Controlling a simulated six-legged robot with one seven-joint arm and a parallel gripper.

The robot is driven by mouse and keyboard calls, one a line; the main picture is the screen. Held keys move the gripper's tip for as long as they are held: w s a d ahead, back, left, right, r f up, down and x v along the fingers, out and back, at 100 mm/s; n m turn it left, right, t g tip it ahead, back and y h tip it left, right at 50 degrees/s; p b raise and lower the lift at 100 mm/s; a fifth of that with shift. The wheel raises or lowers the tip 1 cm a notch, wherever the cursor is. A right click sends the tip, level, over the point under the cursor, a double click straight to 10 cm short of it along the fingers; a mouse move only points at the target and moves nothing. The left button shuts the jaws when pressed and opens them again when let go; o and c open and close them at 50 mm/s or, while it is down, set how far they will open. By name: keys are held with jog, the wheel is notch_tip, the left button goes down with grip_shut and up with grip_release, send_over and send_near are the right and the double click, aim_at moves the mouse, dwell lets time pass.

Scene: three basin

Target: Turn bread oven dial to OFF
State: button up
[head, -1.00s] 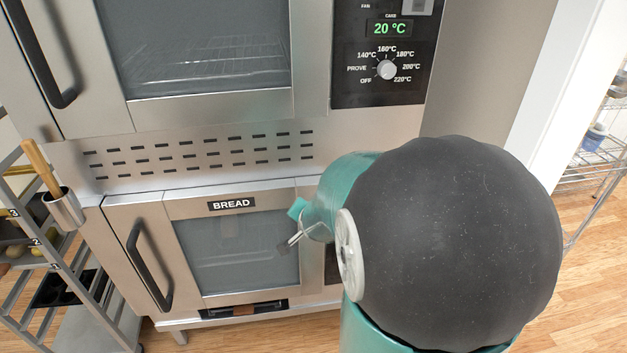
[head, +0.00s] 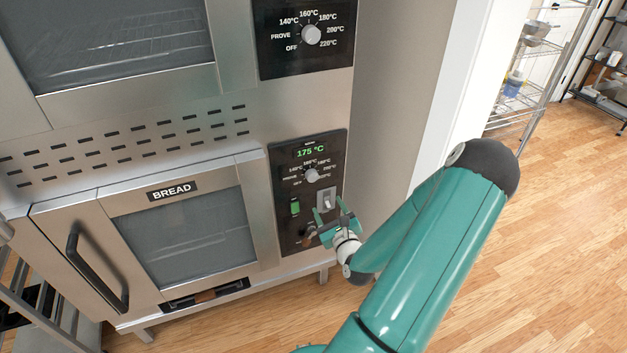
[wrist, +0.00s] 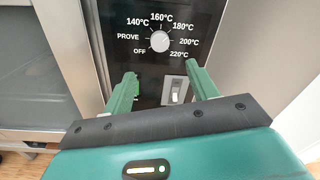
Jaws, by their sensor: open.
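The bread oven dial (head: 311,176) is a round grey knob on the black control panel (head: 290,160) right of the door marked BREAD. The panel's green display reads 175 °C. In the wrist view the dial (wrist: 160,41) sits ahead of the jaws, ringed by OFF, PROVE and temperature marks; I cannot clearly tell where its pointer aims. My gripper (head: 330,212) is open and empty, in front of the lower panel, below the dial. Its green fingers (wrist: 160,75) are apart, with the dial above and between their tips. No contact with the dial shows.
The upper oven has a similar dial (head: 311,35). A grey toggle switch (head: 326,201) and a green switch (head: 295,207) sit below the bread dial, near my fingers. The bread oven's dark handle (head: 95,270) is at left. Wooden floor (head: 530,250) is clear at right.

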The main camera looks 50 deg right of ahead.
aim_at(313, 178)
jog(key=x, duration=1.3)
jog(key=shift+w+d, duration=0.2)
jog(key=shift+w, duration=0.1)
jog(key=c, duration=1)
